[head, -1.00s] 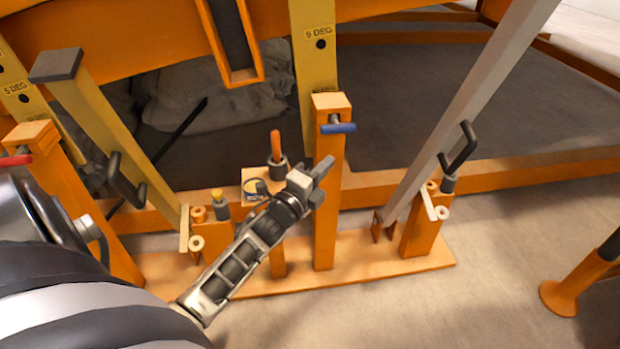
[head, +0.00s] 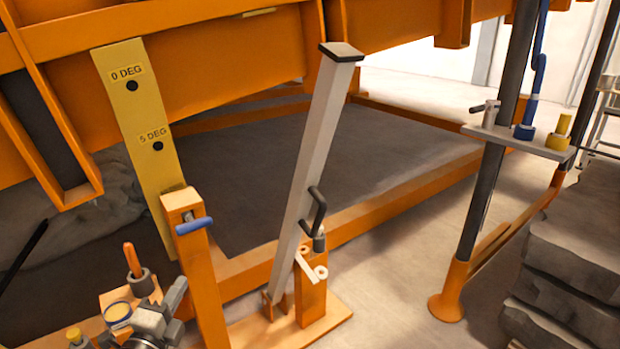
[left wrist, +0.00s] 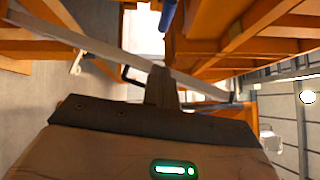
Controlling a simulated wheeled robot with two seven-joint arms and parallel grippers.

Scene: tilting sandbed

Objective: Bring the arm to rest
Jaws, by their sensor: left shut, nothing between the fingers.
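My left gripper (head: 177,296) is at the bottom left of the head view, its arm cut off by the lower edge. Its fingers are closed together with nothing between them. It is left of the orange post with the blue-handled pin (head: 194,226), close to it in the picture; I cannot tell whether they touch. In the left wrist view the shut fingers (left wrist: 160,86) point away from the camera, with a grey bar (left wrist: 100,48) behind them. My right gripper is not in view.
A yellow plate (head: 138,100) marked 0 DEG and 5 DEG hangs from the orange frame. A grey lever (head: 312,165) with a black handle leans right of the post. An orange-handled pin (head: 132,260) stands near my gripper. A shelf (head: 520,138) and stacked grey slabs (head: 570,250) stand right.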

